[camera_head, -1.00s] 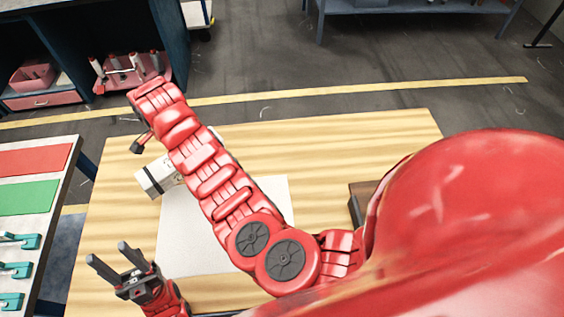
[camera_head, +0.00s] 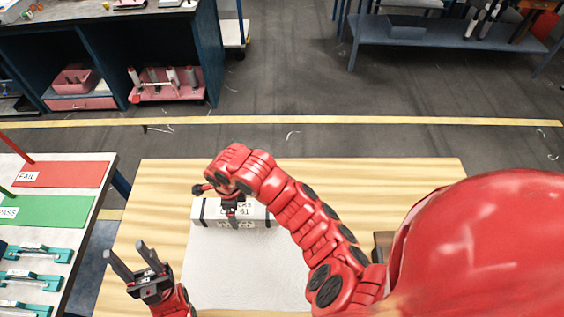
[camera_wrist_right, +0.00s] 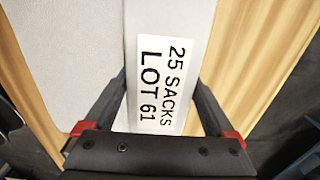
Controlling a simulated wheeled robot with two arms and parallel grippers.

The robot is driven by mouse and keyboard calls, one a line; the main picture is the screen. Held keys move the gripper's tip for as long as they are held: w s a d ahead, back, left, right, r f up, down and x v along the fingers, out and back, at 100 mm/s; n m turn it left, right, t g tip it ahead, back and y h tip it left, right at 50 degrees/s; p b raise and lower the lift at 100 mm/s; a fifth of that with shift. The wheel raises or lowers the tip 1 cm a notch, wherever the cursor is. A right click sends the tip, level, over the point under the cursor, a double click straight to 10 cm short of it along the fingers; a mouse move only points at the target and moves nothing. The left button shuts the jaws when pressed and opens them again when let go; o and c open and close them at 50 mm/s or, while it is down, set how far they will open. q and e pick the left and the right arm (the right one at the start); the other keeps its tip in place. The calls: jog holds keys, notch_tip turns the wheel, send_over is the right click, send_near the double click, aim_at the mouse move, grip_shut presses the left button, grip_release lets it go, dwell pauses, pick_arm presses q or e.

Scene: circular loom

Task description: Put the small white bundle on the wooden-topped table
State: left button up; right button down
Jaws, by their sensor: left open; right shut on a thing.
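The small white bundle (camera_head: 205,213) is a pale block with dark straps and a label reading "25 SACKS LOT 61". It lies level across the back edge of a white sheet, over the wooden-topped table (camera_head: 390,185); whether it touches the surface is unclear. My right gripper (camera_head: 232,211) comes down on it from above. In the right wrist view, the bundle (camera_wrist_right: 166,60) is between the fingers of the right gripper (camera_wrist_right: 160,100), which is shut on it. My left gripper (camera_head: 127,254) is open and empty over the table's front left.
A white sheet (camera_head: 240,275) covers the table's middle. A side table with red FAIL (camera_head: 70,175) and green PASS (camera_head: 50,211) areas and several teal tools stands at left. Shelving (camera_head: 110,50) stands behind. Bare wood is free at the back right.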

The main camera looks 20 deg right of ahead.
jog(key=w+d+b, duration=0.2)
jog(key=w, duration=0.2)
jog(key=w+d+f+b, duration=0.1)
jog(key=w+d+b, duration=0.1)
jog(key=w+d, duration=0.1)
jog(key=w+d+b, duration=0.2)
jog(key=w+d, duration=0.1)
jog(key=w, duration=0.1)
jog(key=shift+w+d+f+b, duration=0.2)
jog(key=shift+w+b, duration=0.1)
jog(key=shift+w, duration=0.1)
jog(key=shift+w+d, duration=0.45)
notch_tip(320, 180, down, 3)
jog(key=shift+f+p, duration=0.1)
jog(key=shift+p, duration=0.9)
jog(key=shift+f, duration=0.15)
jog(key=shift+f, duration=0.1)
grip_release()
